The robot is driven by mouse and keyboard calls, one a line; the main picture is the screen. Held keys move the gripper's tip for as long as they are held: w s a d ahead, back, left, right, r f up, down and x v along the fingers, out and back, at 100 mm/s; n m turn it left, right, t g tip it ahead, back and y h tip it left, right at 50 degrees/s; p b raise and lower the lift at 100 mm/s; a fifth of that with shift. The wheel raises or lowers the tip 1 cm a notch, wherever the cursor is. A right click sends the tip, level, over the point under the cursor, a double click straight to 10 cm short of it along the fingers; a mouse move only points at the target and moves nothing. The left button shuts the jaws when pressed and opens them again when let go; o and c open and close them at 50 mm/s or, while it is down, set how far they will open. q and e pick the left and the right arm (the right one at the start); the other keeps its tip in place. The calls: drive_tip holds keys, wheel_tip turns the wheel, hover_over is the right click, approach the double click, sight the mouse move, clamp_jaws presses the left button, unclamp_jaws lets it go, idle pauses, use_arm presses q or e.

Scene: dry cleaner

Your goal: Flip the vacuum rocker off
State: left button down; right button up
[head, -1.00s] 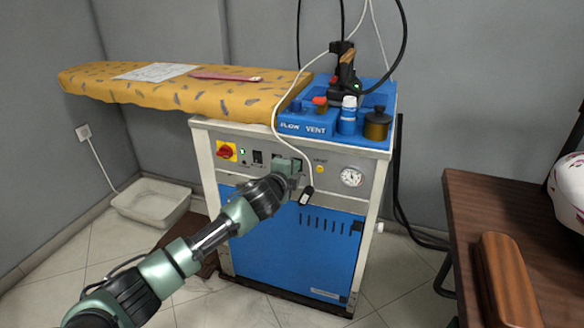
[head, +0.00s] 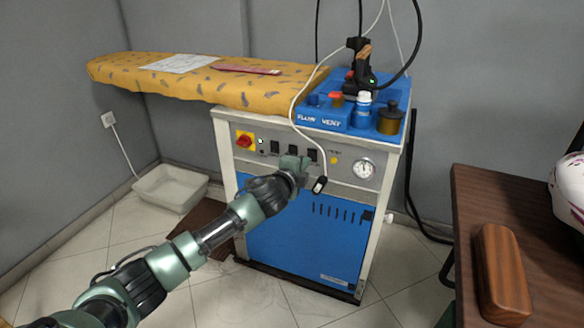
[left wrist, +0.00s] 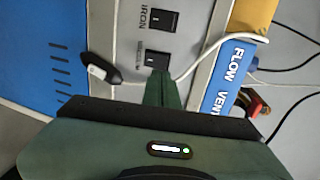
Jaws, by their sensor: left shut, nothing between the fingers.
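The vacuum rocker (left wrist: 157,59) is a small black switch in a grey panel, with its label partly readable in the left wrist view. The iron rocker (left wrist: 163,21) sits beside it. My left gripper (left wrist: 165,88) is shut and empty, its fingertips close to the vacuum rocker; I cannot tell if they touch. In the head view my left gripper (head: 298,166) is in front of the control panel (head: 345,182), just below the row of black rockers (head: 293,150). Which way the vacuum rocker is tipped is unclear. My right gripper is out of view.
A white cable with a black hand switch (head: 320,185) hangs just right of the gripper. A red knob (head: 244,140) and a gauge (head: 363,168) flank the panel. The ironing board (head: 200,82) overhangs at left; a brown table (head: 470,215) stands at right.

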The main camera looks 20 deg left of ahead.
use_arm(q)
drive_tip(key=r+p+v, duration=0.1)
drive_tip(key=v, duration=0.7)
drive_tip(key=shift+r+p, duration=0.3)
drive_tip(key=shift+r, duration=0.1)
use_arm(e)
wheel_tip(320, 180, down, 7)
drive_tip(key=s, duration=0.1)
